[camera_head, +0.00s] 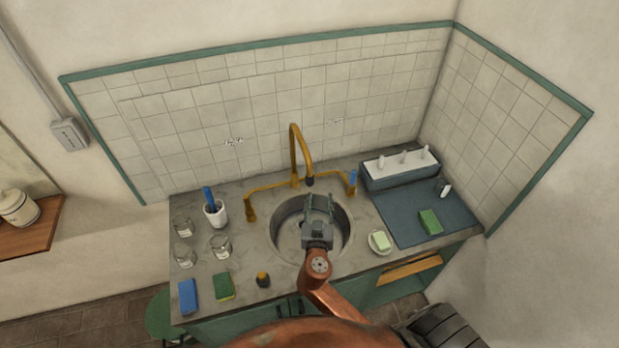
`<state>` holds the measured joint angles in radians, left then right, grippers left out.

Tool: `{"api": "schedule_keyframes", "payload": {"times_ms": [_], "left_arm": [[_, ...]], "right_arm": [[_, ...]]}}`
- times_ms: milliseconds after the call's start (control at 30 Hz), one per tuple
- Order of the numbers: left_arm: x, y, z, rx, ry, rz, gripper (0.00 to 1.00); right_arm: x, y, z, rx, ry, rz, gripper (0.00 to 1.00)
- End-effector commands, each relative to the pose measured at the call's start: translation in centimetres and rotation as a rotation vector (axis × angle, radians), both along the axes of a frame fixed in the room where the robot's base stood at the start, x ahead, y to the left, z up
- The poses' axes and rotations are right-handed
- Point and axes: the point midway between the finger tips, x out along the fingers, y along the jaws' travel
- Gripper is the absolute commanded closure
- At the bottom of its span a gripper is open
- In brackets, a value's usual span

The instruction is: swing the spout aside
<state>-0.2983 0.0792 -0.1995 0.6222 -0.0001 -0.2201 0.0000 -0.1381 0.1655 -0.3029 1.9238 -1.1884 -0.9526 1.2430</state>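The brass tap stands behind the round metal sink (345,226), against the tiled wall. Its tall spout (293,145) arches up and over, and its dark tip (309,181) hangs over the back of the basin. My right gripper (319,198) is over the basin, its fingers pointing toward the tap. The fingers are apart with nothing seen between them. The fingertips appear just below the spout tip in the picture; I cannot tell the gap in depth. My gripper and arm hide part of the basin. My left gripper is not in view.
Left of the sink are glass jars (184,254), a white cup (215,213), a blue sponge (188,296) and a green sponge (224,287). Right are a soap dish (380,243), a blue-grey mat (398,220) and a rack (375,177). Tap handles (250,207) flank the spout.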

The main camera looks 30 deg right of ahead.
Motion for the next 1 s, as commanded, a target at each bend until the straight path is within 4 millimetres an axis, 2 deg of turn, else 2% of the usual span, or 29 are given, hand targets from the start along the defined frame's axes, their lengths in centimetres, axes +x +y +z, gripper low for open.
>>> {"api": "schedule_keyframes", "payload": {"times_ms": [100, 200, 700, 1000], "left_arm": [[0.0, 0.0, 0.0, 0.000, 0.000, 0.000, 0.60], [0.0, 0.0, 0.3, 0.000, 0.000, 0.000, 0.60], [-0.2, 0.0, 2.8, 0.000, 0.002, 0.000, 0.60], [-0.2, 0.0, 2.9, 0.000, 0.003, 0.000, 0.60]], "right_arm": [[1.8, 2.0, 1.7, -0.025, -0.082, 0.042, 0.61], [2.7, 2.5, 2.4, -0.033, -0.109, 0.058, 0.61], [8.4, -1.0, 2.5, -0.032, -0.110, 0.059, 0.61], [8.9, -1.4, 2.2, -0.030, -0.109, 0.057, 0.61]]}}
